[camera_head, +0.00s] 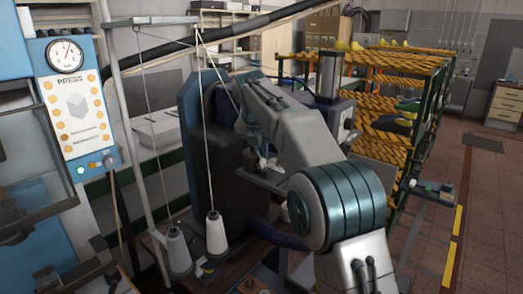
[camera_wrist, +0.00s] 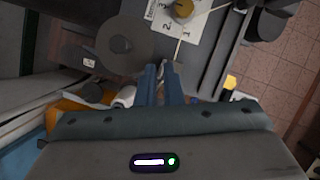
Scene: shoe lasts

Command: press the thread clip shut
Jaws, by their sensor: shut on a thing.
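My gripper (camera_wrist: 163,72) shows in the wrist view as two blue fingers, close together over a dark grey machine part. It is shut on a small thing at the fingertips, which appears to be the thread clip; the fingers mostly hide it. In the head view my gripper is small, in front of the machine, partly hidden by my arm, and the clip cannot be made out.
Two white thread cones (camera_head: 215,232) stand left of my arm, with threads rising to a tall stand. A blue press panel (camera_head: 75,95) is at the left. An orange shelf rack (camera_head: 400,65) stands behind at right. Open tiled floor (camera_head: 490,200) lies at far right.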

